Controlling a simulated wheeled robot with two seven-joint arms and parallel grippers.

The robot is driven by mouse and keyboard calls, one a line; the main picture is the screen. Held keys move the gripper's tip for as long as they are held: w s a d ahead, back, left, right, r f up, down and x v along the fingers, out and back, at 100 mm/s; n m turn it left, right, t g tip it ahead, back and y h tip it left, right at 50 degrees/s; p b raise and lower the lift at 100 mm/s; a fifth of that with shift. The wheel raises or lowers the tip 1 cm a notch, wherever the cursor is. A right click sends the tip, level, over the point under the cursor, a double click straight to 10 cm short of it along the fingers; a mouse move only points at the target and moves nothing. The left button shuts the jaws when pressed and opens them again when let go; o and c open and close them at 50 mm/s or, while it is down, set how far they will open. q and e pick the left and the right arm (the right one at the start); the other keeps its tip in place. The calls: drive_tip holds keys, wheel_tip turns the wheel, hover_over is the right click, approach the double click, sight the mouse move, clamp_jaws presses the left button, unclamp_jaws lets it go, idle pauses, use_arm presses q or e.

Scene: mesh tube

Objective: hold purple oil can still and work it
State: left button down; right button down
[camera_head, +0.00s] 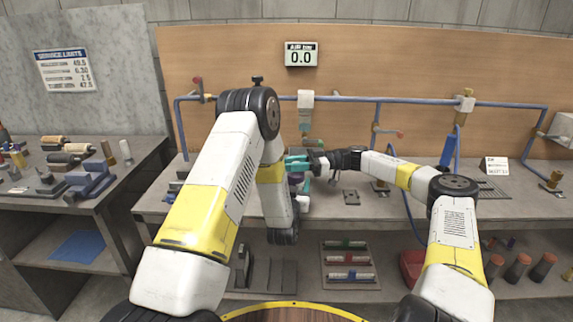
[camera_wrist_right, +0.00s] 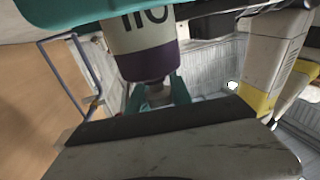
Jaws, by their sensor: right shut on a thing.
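The oil can (camera_wrist_right: 145,45) has a white body with dark lettering and a purple band, narrowing to a grey neck. In the head view only a small purple and pale part of it (camera_head: 295,177) shows beside my left arm. My right gripper (camera_head: 297,161) is shut on the can; one teal finger crosses the top of the wrist view. My left gripper (camera_wrist_right: 158,93) has teal fingers on either side of the neck. Whether they touch it is unclear. My left arm hides much of that gripper in the head view.
The can is over a grey workbench (camera_head: 345,210). Blue pipes (camera_head: 420,101) with valves run along the wooden back panel. A display (camera_head: 301,54) reads 0.0. A tray of coloured tubes (camera_head: 347,282) sits below. A cluttered side bench (camera_head: 30,200) stands at left.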

drive_tip(key=shift+s+d+n+g+h, duration=0.15)
drive_tip(key=shift+n+g+h, duration=0.3)
drive_tip(key=shift+n+g, duration=0.55)
drive_tip(key=shift+s+a+n+g+h, duration=0.15)
drive_tip(key=shift+n+g+h, duration=0.4)
drive_tip(key=shift+g, duration=0.85)
drive_tip(key=shift+s+d, duration=0.1)
drive_tip(key=shift+d, duration=0.05)
drive_tip(key=c, duration=1.1)
unclamp_jaws()
drive_tip(key=shift+c, duration=0.2)
wheel_tip(320, 180, up, 10)
